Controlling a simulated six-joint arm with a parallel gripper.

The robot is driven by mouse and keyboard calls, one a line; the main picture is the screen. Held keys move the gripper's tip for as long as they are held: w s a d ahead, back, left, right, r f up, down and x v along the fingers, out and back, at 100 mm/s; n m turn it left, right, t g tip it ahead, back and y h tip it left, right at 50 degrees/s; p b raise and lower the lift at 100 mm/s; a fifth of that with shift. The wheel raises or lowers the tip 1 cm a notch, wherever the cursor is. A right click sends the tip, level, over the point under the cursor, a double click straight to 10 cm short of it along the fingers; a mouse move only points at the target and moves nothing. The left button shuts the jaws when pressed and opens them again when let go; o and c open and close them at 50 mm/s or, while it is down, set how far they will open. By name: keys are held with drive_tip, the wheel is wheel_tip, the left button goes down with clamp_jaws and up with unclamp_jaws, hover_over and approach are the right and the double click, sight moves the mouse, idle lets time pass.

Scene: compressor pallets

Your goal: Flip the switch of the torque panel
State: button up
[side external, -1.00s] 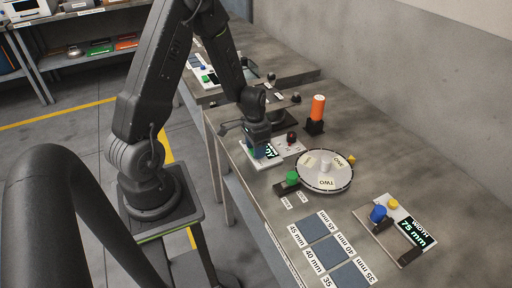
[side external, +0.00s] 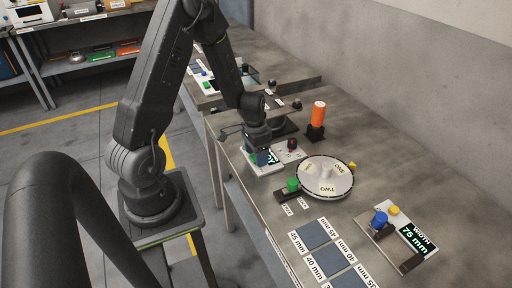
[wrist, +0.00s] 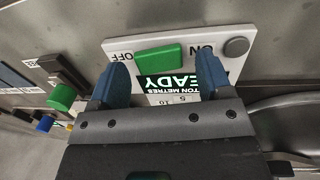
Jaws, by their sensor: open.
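The torque panel (side external: 252,164) is a white plate on the table, partly hidden under my gripper (side external: 262,158) in the side view. In the wrist view the panel (wrist: 250,40) shows OFF and ON labels and a lit display (wrist: 165,83) with green letters, of which "EADY" is readable. The green switch (wrist: 158,58) lies between the labels, nearer OFF. My gripper (wrist: 162,66) is open and empty, its blue fingers apart to either side of the switch. I cannot tell whether a finger touches the panel.
A dark red knob (side external: 291,144) is beside the panel. A round dial plate (side external: 313,181), a green button (side external: 293,185) and an orange cylinder (side external: 319,112) stand close by. A width panel (side external: 415,232) is at the right.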

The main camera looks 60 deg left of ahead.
wheel_tip(320, 180, up, 14)
drive_tip(key=a, duration=0.1)
drive_tip(key=shift+a+f, duration=0.15)
drive_tip(key=shift+a, duration=0.1)
drive_tip(key=s+d+r+t, duration=0.2)
drive_tip(key=s+d+r, duration=0.3)
drive_tip(key=d+r, duration=0.2)
drive_tip(key=s+d+r+t+y, duration=0.1)
drive_tip(key=s+d+r+t, duration=0.2)
drive_tip(key=s+d+r, duration=0.3)
drive_tip(key=d+r, duration=0.1)
drive_tip(key=d, duration=0.4)
drive_tip(key=shift+s+d+t, duration=0.2)
drive_tip(key=shift+t, duration=0.1)
